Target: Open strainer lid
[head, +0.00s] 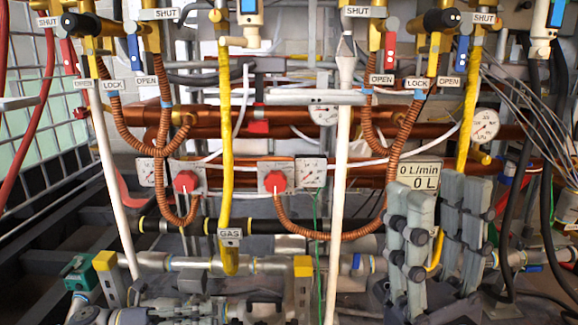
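No part can be made out for certain as the strainer lid. A cluster of grey metal fittings (190,308) with a dark handle-like part sits at the bottom centre-left of the head view, cut off by the lower edge. My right gripper (437,232) stands at the lower right, its two grey jointed fingers upright and apart, with nothing seen between them. It is well to the right of the grey fittings and in front of the pipes. My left gripper does not show.
White vertical pipes (337,180) and a yellow gas pipe (226,150) stand in front. Copper pipes (280,118) run across behind, with gauges and red knobs (186,181). Flexible copper hoses hang down. Cables crowd the right side.

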